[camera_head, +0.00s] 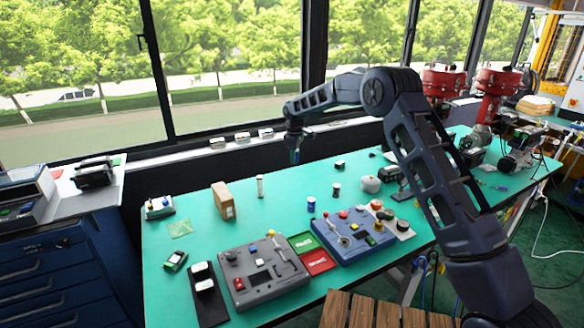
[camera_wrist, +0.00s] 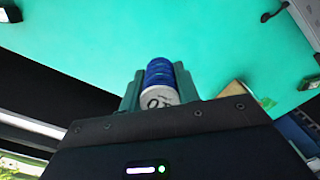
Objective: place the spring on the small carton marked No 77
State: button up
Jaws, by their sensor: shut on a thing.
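My gripper (camera_head: 295,157) is raised above the back of the green table. In the wrist view, my gripper (camera_wrist: 158,88) is shut on the spring (camera_wrist: 159,72), a blue ribbed cylinder with a pale end bearing dark marks. The head view does not show the spring clearly. A small brown carton (camera_head: 223,201) stands upright on the table, left of and below my gripper in the head view. Its marking is too small to read. A tan corner, perhaps this carton, shows right of the fingers in the wrist view.
A white cylinder (camera_head: 260,187) stands between the carton and my gripper. A blue-and-white cylinder (camera_head: 311,205) and a dark one (camera_head: 336,190) stand further right. A grey control box (camera_head: 262,277) and a blue one (camera_head: 352,238) lie in front. The windows rise behind the table.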

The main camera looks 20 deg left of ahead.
jog(key=shift+s+a+r, duration=0.15)
jog(key=shift+a+r, duration=0.1)
jog(key=shift+r, duration=0.15)
jog(key=s+a+r, duration=0.5)
jog(key=s+a, duration=0.4)
jog(key=a, duration=0.2)
notch_tip(320, 180, up, 5)
jog(key=m, duration=0.1)
send_over(225, 199)
notch_tip(225, 199, down, 20)
jog(key=shift+d+r, duration=0.1)
jog(key=shift+r, duration=0.05)
jog(key=o, duration=1)
notch_tip(225, 199, up, 12)
